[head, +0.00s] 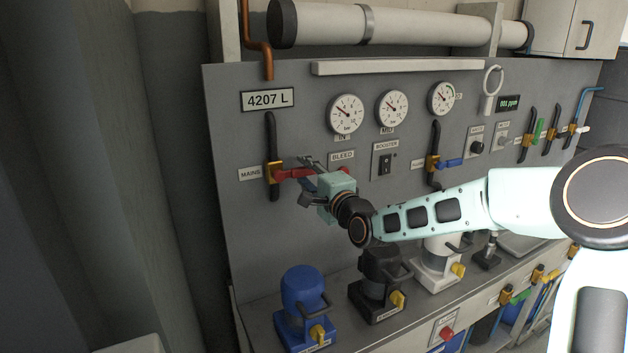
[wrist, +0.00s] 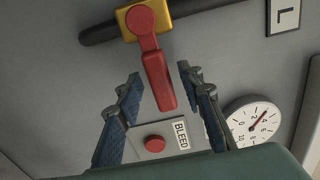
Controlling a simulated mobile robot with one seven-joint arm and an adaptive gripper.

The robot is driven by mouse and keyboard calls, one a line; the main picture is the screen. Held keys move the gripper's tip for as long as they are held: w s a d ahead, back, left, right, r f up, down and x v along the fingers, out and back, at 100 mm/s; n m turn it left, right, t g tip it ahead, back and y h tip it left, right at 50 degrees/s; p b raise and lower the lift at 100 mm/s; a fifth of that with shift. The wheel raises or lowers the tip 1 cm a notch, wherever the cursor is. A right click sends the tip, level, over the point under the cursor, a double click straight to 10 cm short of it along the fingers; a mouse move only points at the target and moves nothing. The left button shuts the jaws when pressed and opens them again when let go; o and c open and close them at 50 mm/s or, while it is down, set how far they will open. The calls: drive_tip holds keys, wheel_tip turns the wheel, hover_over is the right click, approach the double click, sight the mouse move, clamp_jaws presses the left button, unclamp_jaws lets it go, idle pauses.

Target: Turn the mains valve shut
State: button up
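The mains valve (head: 272,174) is a brass-coloured body on a dark vertical pipe at the panel's left, beside the MAINS label (head: 251,174). Its red lever (head: 291,173) points right, across the pipe. In the wrist view the lever (wrist: 158,78) hangs from the brass body (wrist: 150,14), at a right angle to the dark pipe. My gripper (head: 306,178) is open at the lever's free end. In the wrist view its fingertips (wrist: 158,74) stand on either side of the lever, with a gap on both sides. The lever's end is partly hidden in the head view.
The BLEED plate with its red button (wrist: 153,143) is close behind my fingers. Gauges (head: 346,113) sit above, and a BOOSTER switch (head: 385,164) is to the right. Blue (head: 303,297) and black (head: 381,273) units stand on the bench below.

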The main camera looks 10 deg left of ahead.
drive_tip(key=v, duration=1.1)
drive_tip(key=shift+s+d, duration=0.2)
drive_tip(key=shift+s, duration=0.1)
